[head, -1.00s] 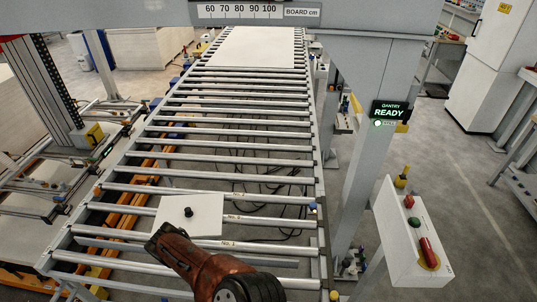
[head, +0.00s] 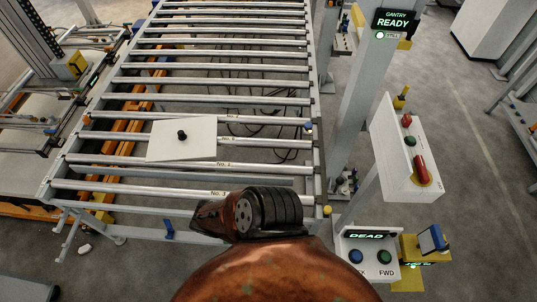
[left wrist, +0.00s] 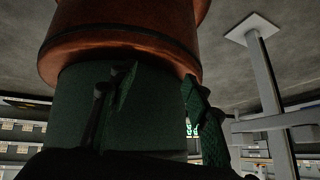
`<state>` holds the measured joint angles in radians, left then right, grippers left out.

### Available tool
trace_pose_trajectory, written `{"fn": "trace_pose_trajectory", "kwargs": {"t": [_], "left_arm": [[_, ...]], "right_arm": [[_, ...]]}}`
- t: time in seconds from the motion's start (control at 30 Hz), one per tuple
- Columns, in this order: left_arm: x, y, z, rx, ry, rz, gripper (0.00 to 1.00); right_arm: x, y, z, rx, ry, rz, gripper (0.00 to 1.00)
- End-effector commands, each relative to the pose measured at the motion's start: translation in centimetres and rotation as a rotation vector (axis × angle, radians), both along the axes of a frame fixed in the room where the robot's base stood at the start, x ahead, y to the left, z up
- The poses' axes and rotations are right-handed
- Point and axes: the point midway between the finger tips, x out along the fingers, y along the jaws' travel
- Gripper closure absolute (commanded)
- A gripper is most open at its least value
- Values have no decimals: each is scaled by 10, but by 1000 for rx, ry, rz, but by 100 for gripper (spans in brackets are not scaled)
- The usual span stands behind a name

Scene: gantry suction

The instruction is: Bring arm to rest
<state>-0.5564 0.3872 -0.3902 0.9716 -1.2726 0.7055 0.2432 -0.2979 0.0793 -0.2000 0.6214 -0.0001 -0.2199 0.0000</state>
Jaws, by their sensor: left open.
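My left arm, copper-coloured with a black ribbed joint, comes up from the bottom middle of the head view over the near end of the roller conveyor. Its gripper is mostly hidden there behind the arm. In the left wrist view the left gripper (left wrist: 158,95) shows two dark fingers spread apart with nothing between them. Copper and green rounded parts, which look like my own body, fill the view behind them. A white plate (head: 205,147) with a black knob (head: 182,135) lies flat on the rollers, apart from my arm. My right gripper is not in view.
The roller conveyor (head: 215,80) runs away from me. At right stand a grey gantry post with a green READY sign (head: 394,21), a white button box (head: 398,140) and a lower panel (head: 368,258) reading DEAD. Grey floor (head: 480,200) is open at far right.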

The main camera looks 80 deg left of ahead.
Motion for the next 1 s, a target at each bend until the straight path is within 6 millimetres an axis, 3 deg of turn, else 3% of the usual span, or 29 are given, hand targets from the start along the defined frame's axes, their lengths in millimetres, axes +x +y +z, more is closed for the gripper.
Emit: {"fn": "trace_pose_trajectory", "kwargs": {"t": [0.03,0.13,0.2,0.27,0.3,0.4,0.6,0.77,0.93,1.0], "left_arm": [[30,13,-15,32,-17,118,56],[81,56,-43,118,-23,392,56],[100,89,-66,181,7,590,56],[104,114,-86,231,58,754,56],[100,128,-99,263,103,857,56],[77,145,-129,324,243,1075,56],[24,134,-163,377,498,1318,56],[8,126,-170,384,577,1372,56],[7,126,-169,384,579,1374,56],[7,126,-169,383,578,1373,61]], "right_arm": [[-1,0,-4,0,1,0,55],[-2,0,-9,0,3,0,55],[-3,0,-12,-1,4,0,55],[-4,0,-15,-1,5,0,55],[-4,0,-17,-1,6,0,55],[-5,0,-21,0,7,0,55],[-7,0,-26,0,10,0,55],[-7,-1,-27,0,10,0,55],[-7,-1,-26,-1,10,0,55],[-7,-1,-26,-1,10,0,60]]}}
